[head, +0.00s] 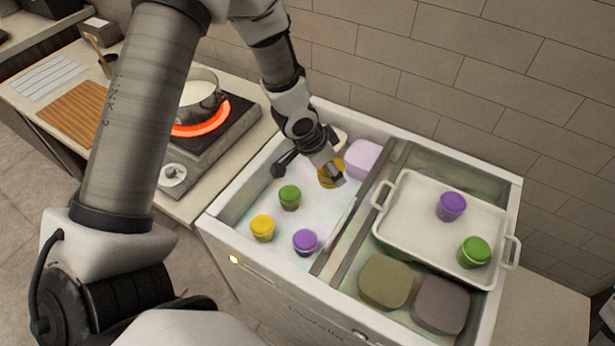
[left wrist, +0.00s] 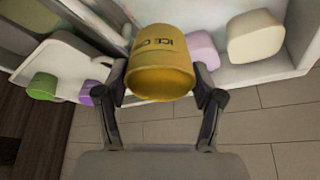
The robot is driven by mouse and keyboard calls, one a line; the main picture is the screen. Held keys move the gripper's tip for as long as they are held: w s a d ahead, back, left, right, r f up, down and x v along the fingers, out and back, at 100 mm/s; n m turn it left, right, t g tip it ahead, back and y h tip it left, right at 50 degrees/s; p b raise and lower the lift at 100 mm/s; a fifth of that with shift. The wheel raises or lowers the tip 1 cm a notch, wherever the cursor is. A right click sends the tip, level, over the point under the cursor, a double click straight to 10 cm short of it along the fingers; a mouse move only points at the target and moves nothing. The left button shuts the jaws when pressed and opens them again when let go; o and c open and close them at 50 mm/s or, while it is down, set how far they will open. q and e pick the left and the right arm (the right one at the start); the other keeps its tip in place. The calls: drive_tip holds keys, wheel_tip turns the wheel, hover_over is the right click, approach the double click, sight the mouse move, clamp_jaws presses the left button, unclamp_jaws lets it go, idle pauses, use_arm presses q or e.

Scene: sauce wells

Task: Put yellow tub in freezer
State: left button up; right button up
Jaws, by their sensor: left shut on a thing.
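A yellow tub (left wrist: 162,62) with lettering on its side is held between the two fingers of my left gripper (left wrist: 161,82) in the left wrist view. In the head view my left gripper (head: 334,181) is shut on this tub (head: 329,170), over the far part of the freezer's left compartment. The freezer (head: 213,222) is an open white chest with a left and a right compartment. Another yellow tub (head: 262,228) stands in the left compartment, near a green tub (head: 289,197) and a purple tub (head: 305,241). My right gripper is not in view.
A white tray (head: 416,216) in the right compartment holds a purple tub (head: 452,206) and a green tub (head: 474,251). Two lidded containers (head: 385,280) sit in front of it. A pale purple block (head: 362,158) is at the back left. A pot (head: 200,102) stands on a glowing burner (head: 205,124).

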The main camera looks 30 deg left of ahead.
sight(331, 182)
use_arm(q)
drive_tip(key=shift+w+a+r, duration=0.1)
drive_tip(key=shift+w+a, duration=0.05)
drive_tip(key=shift+w, duration=0.15)
drive_tip(key=f, duration=0.1)
drive_tip(key=f+b, duration=0.1)
drive_tip(key=f, duration=0.1)
drive_tip(key=f+b, duration=0.1)
drive_tip(key=f, duration=0.1)
drive_tip(key=shift+s+d+f, duration=0.25)
drive_tip(key=shift+d, duration=0.1)
drive_tip(key=f+p, duration=0.1)
drive_tip(key=f, duration=0.5)
drive_tip(key=f+p, duration=0.1)
drive_tip(key=f, duration=0.4)
drive_tip(key=shift+w+a+f, duration=0.1)
drive_tip(key=shift+w+f, duration=0.1)
drive_tip(key=shift+f, duration=0.55)
drive_tip(key=o, duration=1.3)
